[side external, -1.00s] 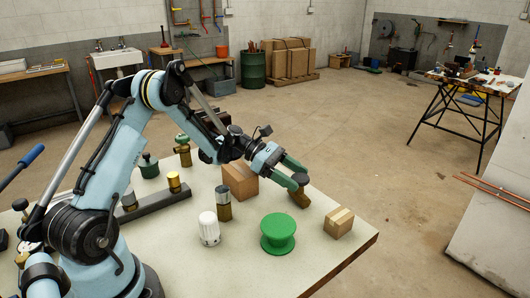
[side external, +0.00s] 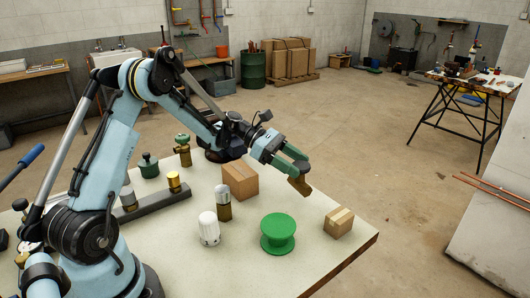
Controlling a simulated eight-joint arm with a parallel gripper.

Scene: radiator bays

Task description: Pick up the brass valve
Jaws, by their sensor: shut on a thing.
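My gripper (side external: 299,172) has green fingers and is shut on the brass valve (side external: 300,187). The valve is a small brass-brown body that hangs tilted below the fingertips, and its upper part is hidden between them. It appears raised clear of the pale tabletop (side external: 320,200), near the table's far right edge.
A green spool (side external: 278,234) and a small carton (side external: 339,222) stand near the right edge. A larger carton (side external: 240,181), a brass-based fitting (side external: 223,204), a white valve head (side external: 209,229) and a green-topped valve (side external: 183,151) stand further left.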

